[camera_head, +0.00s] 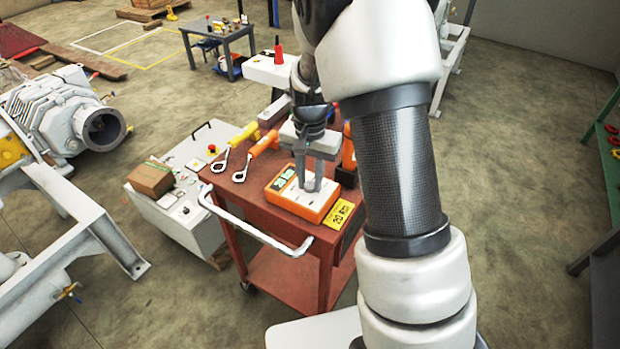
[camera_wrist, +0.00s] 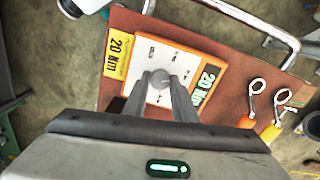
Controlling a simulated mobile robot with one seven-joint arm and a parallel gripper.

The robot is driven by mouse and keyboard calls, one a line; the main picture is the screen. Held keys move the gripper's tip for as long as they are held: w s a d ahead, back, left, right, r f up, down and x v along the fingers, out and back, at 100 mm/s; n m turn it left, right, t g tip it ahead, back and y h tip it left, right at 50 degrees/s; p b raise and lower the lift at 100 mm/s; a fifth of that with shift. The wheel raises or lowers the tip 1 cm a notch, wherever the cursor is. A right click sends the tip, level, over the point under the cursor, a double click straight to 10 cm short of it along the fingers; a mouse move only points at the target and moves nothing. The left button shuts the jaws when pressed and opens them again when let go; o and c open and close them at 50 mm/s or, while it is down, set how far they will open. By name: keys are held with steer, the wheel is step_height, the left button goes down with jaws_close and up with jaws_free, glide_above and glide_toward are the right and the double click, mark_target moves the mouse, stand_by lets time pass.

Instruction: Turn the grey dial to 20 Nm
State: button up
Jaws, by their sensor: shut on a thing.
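The grey dial (camera_wrist: 159,79) is a round knob on the white face of an orange box (camera_wrist: 137,92). In the head view the orange box (camera_head: 283,206) lies on the red cart, and the dial is hidden behind the fingers. My gripper (camera_head: 306,188) points down over the box. In the wrist view the fingers of my gripper (camera_wrist: 160,83) are shut on the dial, one on each side. A green display (camera_wrist: 206,84) on the box reads 20 Nm. A yellow label (camera_wrist: 118,52) beside the box also reads 20 Nm.
The red cart (camera_head: 262,239) has a white handle (camera_head: 250,228) along its front left. A white control cabinet (camera_head: 181,218) with a cardboard box (camera_head: 150,178) stands left of the cart.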

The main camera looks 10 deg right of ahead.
mark_target(310, 185)
steer(key=o, duration=1)
steer(key=shift+o, duration=0.2)
steer(key=shift+r, duration=0.1)
step_height(310, 185, up, 17)
steer(key=p, duration=0.2)
steer(key=shift+r, duration=0.15)
steer(key=s+r+n+t+p, duration=0.2)
steer(key=s+r+n+p, duration=0.1)
steer(key=s+r, duration=0.5)
steer(key=s+r+n+t+p, duration=0.3)
steer(key=s+r, duration=0.4)
steer(key=s, duration=0.6)
steer(key=shift+s+r+n+t+p, duration=0.35)
steer(key=shift+n+p, duration=0.15)
steer(key=shift+p, duration=0.45)
